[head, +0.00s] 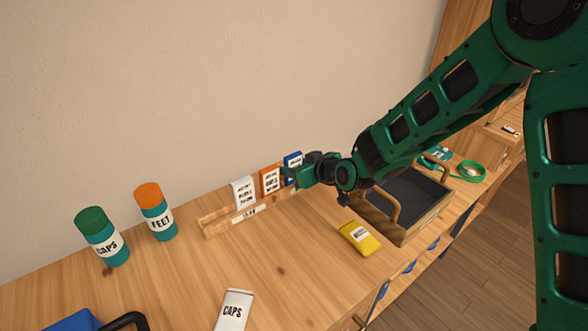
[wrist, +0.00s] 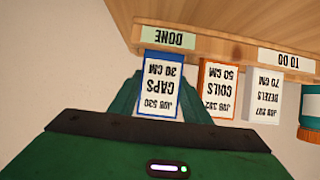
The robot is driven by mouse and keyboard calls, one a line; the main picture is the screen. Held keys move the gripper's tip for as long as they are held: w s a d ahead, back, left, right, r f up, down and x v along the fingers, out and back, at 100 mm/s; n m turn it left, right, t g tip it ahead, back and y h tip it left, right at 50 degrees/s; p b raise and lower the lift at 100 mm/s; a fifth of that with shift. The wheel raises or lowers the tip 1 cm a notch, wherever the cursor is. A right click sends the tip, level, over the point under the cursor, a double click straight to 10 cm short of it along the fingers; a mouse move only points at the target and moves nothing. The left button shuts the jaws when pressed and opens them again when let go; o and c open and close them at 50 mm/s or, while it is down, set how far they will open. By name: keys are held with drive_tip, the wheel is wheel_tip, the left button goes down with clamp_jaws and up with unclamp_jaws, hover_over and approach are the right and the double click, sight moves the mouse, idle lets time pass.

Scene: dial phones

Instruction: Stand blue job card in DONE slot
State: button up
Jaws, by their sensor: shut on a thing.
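The blue job card (head: 293,159), reading CAPS 30 CM, is upright at the far right end of the wooden card rack (head: 210,230). My gripper (head: 296,176) is shut on it, with a finger on each side of the card (wrist: 162,88) in the wrist view. That view is upside down, and the card's lower edge meets the rack beside the green DONE label (wrist: 168,38). I cannot tell how deep it sits in the slot. In the head view my gripper hides the DONE end of the rack.
An orange card (head: 270,181) and a white card (head: 243,193) stand in the rack near the TO DO label (wrist: 287,59). A dark-lined wooden tray (head: 410,236), a yellow pouch (head: 359,238), a FEET bottle (head: 157,214) and a CAPS bottle (head: 104,238) stand around.

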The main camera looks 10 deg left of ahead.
drive_tip(key=shift+f, duration=0.3)
drive_tip(key=o, duration=0.8)
drive_tip(key=shift+c, duration=0.2)
drive_tip(key=v, duration=1.2)
drive_tip(key=shift+w+d, duration=0.1)
drive_tip(key=shift+d, duration=0.05)
